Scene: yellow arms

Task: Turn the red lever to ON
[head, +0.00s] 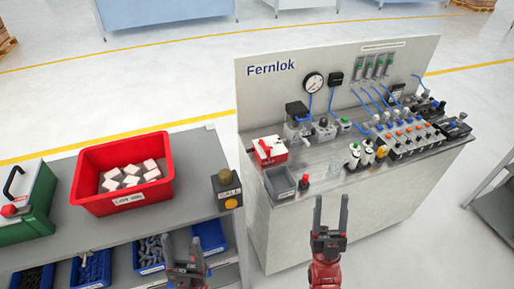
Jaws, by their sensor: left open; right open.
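A red lever (265,148) sits on a small red and white block at the left end of the Fernlok bench (318,160). Its marking is too small to read, so I cannot tell its setting. My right gripper (331,213) is open and empty, fingers pointing up in the picture, in front of the bench and below and to the right of the lever. My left gripper (183,252) is open and empty, low in the picture by the front of the grey shelf table. Neither gripper touches the lever.
A grey bin (280,184) and a small red-topped knob (304,181) stand in front of the lever. Valves and blue hoses fill the bench's right. A red crate (90,180) with pale blocks and a yellow button box (228,188) stand on the left table (190,209).

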